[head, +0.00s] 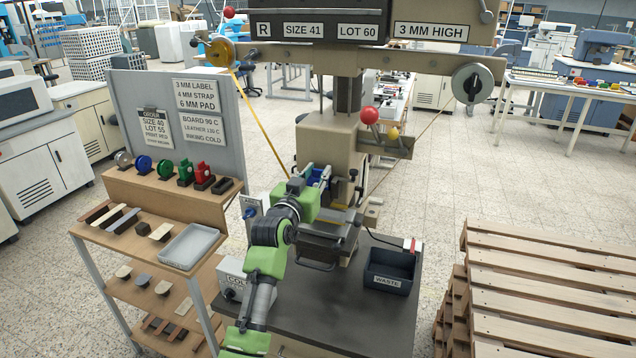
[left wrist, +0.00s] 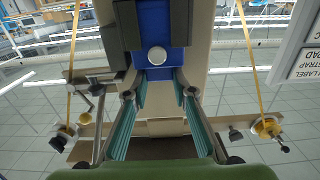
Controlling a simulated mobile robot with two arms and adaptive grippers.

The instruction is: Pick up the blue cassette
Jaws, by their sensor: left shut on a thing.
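The blue cassette (head: 320,172) is at the front of the beige stamping press (head: 328,140), at the height of the press head. My left gripper (head: 315,181) reaches up to it, shut on it, and hides part of it. In the left wrist view, the blue cassette (left wrist: 153,73) has a round silvery knob and lies between the two finger pads, in front of the press. I cannot tell whether it still touches the press. My right gripper is not in view.
A wooden shelf unit (head: 122,246) on the left holds blue rolls, green and red cassettes, pads and a grey tray (head: 190,246). A dark waste bin (head: 390,271) stands at the right of the press table (head: 340,325). Wooden pallets (head: 540,290) lie further right. Yellow foil (head: 262,125) runs down from the left reel.

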